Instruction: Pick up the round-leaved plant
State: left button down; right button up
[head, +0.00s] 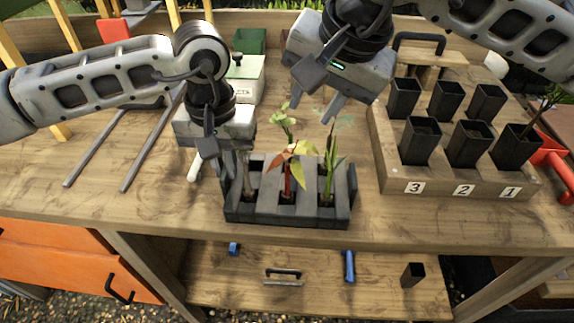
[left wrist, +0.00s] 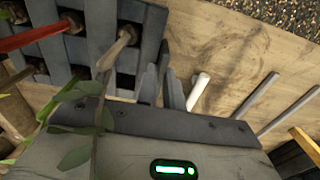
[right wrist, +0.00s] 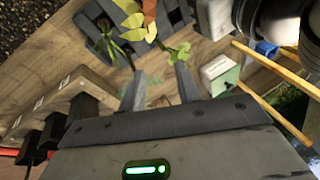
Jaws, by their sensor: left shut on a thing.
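A dark rack (head: 285,212) on the bench holds three plants. The left one has a tan stem (head: 247,183); in the left wrist view this stem (left wrist: 117,50) carries rounded green leaves (left wrist: 82,138), so it looks like the round-leaved plant. The middle plant (head: 288,170) has a red stem and orange leaves, the right plant (head: 329,172) narrow green leaves. My left gripper (left wrist: 162,88) is at the rack's left end, its fingers close together, apparently on the end wall, with the tan stem beside them. My right gripper (head: 318,108) is open and empty above the rack; its fingers (right wrist: 160,88) are apart.
A wooden stand (head: 385,165) with several black pots, numbered 3, 2 and 1, stands at the right. A pale box (head: 245,78) with a green lid is behind the rack. Metal rails (head: 150,145) lie at the left. A shelf (head: 315,290) is below the bench.

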jog(key=m, duration=0.6)
jog(key=n+g+h, duration=0.3)
jog(key=n+g, duration=0.1)
jog(key=n, duration=3.1)
send_over(291, 148)
notch_tip(291, 148, down, 6)
jog(key=shift+r, duration=0.2)
jog(key=f, duration=0.5)
jog(key=shift+w+f, duration=0.2)
jog(key=shift+f, duration=0.1)
grip_shut()
